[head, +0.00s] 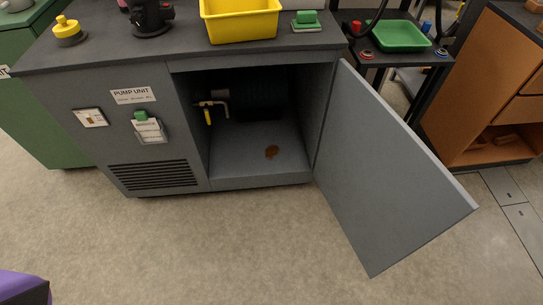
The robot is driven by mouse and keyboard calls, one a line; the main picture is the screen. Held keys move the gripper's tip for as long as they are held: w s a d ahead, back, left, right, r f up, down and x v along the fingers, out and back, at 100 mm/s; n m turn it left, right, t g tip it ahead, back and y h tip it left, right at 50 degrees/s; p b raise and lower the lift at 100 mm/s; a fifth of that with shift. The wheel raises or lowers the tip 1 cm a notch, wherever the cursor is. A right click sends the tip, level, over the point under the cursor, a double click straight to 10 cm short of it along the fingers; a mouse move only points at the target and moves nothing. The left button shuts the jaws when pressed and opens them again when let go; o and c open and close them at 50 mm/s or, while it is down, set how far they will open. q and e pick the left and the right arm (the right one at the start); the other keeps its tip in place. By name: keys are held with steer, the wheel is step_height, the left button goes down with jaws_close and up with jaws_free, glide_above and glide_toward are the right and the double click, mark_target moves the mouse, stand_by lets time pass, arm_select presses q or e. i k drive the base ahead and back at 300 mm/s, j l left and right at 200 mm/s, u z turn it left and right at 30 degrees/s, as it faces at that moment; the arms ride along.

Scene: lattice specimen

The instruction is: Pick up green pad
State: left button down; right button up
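A small green block (306,17) sits on a flat pale plate with green edging (307,27) on top of the grey cabinet, near its right end. It is the likeliest match for the green pad, but it is too small to tell for sure. A green clip (140,115) also shows on the cabinet front, holding white paper. Neither of my grippers can be made out in the head view.
The grey PUMP UNIT cabinet (188,130) has its door (385,170) swung open to the right over the floor. A yellow bin (240,22) stands left of the green block. A green tray (400,37) lies on a dark cart.

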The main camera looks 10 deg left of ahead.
mark_target(307, 21)
steer(key=i+j+z, duration=0.1)
steer(key=i+j, duration=0.3)
steer(key=j, duration=0.15)
steer(key=i+j+z, duration=0.15)
steer(key=i+j, duration=0.25)
steer(key=j, duration=0.15)
